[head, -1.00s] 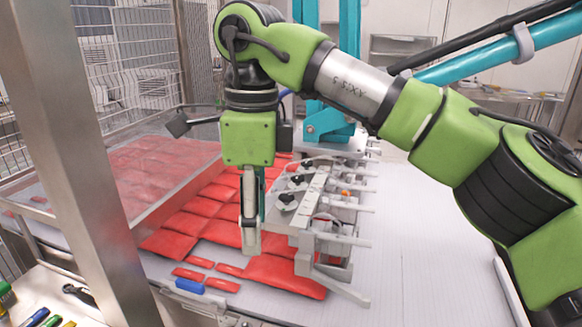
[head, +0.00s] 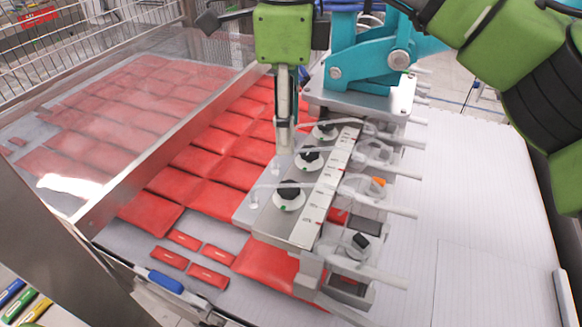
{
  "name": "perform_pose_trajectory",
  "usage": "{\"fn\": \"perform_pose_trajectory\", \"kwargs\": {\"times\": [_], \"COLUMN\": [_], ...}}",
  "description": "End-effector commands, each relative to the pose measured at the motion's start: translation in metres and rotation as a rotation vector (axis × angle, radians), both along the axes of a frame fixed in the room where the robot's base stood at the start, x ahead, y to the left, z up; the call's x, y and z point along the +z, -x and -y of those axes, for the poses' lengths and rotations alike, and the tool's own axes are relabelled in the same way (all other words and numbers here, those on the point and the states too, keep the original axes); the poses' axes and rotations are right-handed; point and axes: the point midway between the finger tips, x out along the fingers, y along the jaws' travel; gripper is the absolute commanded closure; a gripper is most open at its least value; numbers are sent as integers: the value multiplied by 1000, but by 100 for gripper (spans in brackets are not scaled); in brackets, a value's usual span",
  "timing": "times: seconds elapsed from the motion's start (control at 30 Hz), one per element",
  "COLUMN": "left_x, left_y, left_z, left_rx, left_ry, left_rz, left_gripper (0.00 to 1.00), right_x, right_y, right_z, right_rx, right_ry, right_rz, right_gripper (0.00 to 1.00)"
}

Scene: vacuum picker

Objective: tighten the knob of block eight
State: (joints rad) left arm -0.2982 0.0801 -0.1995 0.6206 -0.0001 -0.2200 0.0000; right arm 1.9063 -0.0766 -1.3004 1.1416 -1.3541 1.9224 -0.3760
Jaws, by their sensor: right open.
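The vacuum picker's metal plate (head: 320,195) carries blocks in two rows with a marked strip between them. The left row shows a near black knob (head: 288,189), a middle black knob (head: 310,157) and a far black knob (head: 324,128), each on a round pale base. The right row shows a dark knob (head: 360,241) at the near end and an orange part (head: 378,182). The block numbers are too small to read, so I cannot tell which is block eight. My right gripper (head: 286,148) points down, open, just left of the middle knob. My left gripper is out of view.
Red flat packs (head: 190,185) lie under and left of the picker. A clear guard panel (head: 175,145) with a metal edge stands at left. A teal arm (head: 370,55) holds the picker from behind. The white belt (head: 470,190) at right is clear.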

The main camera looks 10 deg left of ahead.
Motion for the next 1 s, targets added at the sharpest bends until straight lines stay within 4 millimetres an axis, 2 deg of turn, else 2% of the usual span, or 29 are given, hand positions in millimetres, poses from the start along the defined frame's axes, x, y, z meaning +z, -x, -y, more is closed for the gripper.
{"fn": "perform_pose_trajectory", "kwargs": {"times": [0.1, 0.23, 0.37, 0.5, 0.7, 1.0], "left_x": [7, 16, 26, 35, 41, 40], "left_y": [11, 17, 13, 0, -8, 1], "left_z": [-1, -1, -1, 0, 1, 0], "left_rx": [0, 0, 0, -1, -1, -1], "left_ry": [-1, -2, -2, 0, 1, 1], "left_rz": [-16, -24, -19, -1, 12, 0], "left_gripper": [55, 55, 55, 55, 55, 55], "right_x": [-21, -49, -76, -100, -119, -123], "right_y": [0, 0, 1, 1, 0, 0], "right_z": [1, 1, 1, 1, 0, 0], "right_rx": [1, 1, 0, 0, -1, -1], "right_ry": [2, 1, 0, 0, -2, -1], "right_rz": [-6, -6, -6, -6, -3, -1], "right_gripper": [55, 55, 55, 55, 55, 55]}}
